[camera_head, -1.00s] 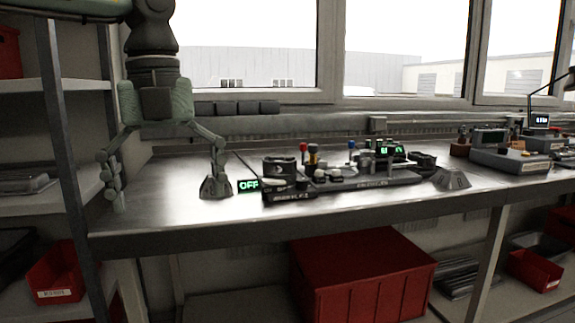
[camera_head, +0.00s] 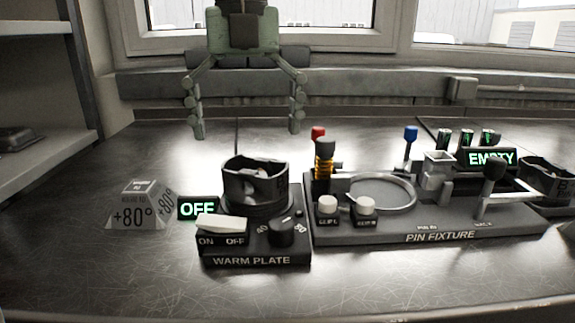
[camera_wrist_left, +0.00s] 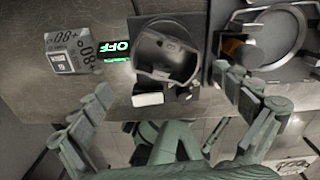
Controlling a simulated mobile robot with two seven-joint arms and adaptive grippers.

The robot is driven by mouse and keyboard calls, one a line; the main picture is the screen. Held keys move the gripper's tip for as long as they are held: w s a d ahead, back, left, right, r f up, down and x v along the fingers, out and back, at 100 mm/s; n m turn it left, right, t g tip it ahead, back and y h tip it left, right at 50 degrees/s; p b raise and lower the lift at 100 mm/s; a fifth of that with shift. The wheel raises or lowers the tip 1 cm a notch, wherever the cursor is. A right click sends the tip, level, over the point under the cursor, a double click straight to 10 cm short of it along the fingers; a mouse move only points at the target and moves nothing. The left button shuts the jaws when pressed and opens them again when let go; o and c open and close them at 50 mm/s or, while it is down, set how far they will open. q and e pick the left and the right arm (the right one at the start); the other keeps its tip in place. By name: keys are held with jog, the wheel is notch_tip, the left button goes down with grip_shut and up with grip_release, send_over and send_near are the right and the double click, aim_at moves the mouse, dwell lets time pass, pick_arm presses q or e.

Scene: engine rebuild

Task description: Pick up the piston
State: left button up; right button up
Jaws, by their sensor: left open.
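A dark, cup-shaped piston (camera_head: 255,184) sits upright on the warm plate (camera_head: 258,258), with a hole in its side. My left gripper (camera_head: 247,134) is open and empty, fingers pointing down, behind and above the piston in the head view. In the left wrist view the piston (camera_wrist_left: 165,55) appears beyond and between the spread fingertips (camera_wrist_left: 166,95), with no visible contact. The small display by the plate reads OFF. My right gripper is not in view.
The pin fixture (camera_head: 440,235) stands right of the plate, with upright red and blue knobs, a ring and an EMPTY display. Another dark cylindrical part (camera_head: 548,178) is at its right end. A +80° block (camera_head: 138,207) stands left. The front bench strip is clear.

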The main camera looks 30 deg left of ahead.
aim_at(256, 176)
pick_arm(q)
jog(key=shift+w+f, duration=0.1)
jog(key=shift+w, duration=0.25)
jog(key=shift+f, duration=0.3)
jog(key=f, duration=0.2)
jog(key=shift+s+d+f, duration=0.15)
jog(key=shift+s+f, duration=0.05)
jog(key=shift+f, duration=0.15)
notch_tip(256, 176, down, 4)
jog(key=shift+w+d+r, duration=0.1)
jog(key=shift+w+r, duration=0.05)
jog(key=shift+r, duration=0.1)
jog(key=shift+f, duration=0.25)
jog(key=c, duration=1.5)
jog(key=shift+o, duration=0.2)
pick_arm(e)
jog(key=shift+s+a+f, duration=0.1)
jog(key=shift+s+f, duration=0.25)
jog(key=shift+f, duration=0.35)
